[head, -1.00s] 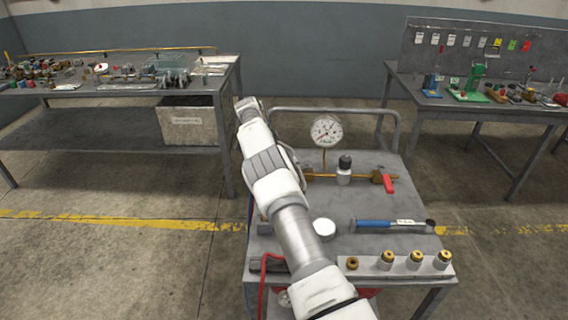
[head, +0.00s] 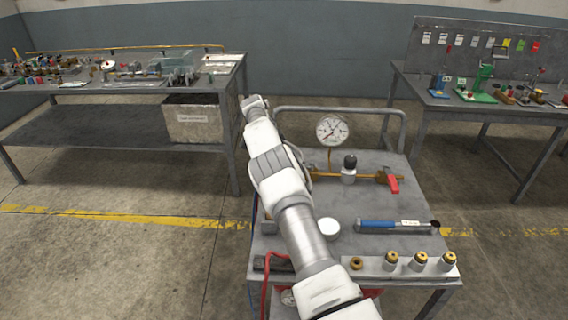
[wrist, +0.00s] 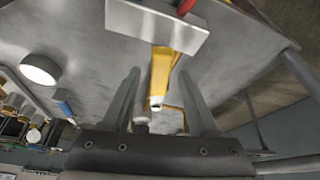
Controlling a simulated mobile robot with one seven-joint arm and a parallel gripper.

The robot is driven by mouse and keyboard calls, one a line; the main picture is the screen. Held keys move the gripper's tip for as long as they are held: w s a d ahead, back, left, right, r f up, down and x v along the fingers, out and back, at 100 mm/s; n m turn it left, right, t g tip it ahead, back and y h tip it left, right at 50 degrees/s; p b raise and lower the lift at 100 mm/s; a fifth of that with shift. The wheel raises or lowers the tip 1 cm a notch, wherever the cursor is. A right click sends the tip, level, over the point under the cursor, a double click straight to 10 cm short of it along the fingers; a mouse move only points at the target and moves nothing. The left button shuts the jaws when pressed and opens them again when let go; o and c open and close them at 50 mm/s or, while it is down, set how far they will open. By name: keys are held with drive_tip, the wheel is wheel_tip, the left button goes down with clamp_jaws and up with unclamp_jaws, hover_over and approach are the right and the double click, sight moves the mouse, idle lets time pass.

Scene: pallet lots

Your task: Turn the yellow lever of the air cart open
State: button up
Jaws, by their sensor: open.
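The air cart (head: 350,205) stands in front of me with a grey top and a rear rail. In the wrist view the yellow lever (wrist: 163,78) sticks out from a light metal block (wrist: 150,28). My gripper (wrist: 160,73) is open, with one finger on each side of the lever; I cannot tell whether either touches it. In the head view my arm hides the lever and the gripper.
On the cart are a pressure gauge (head: 332,130), a brass pipe with a red handle (head: 393,184), a blue-handled tool (head: 380,224), a white round cap (head: 329,228) and a row of brass-topped fittings (head: 420,259). Cluttered benches stand left (head: 120,88) and right (head: 450,100).

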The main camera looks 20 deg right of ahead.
drive_tip(key=p+v, duration=0.8)
drive_tip(key=v, duration=0.3)
drive_tip(key=shift+r, duration=0.45)
drive_tip(key=shift+a, duration=0.1)
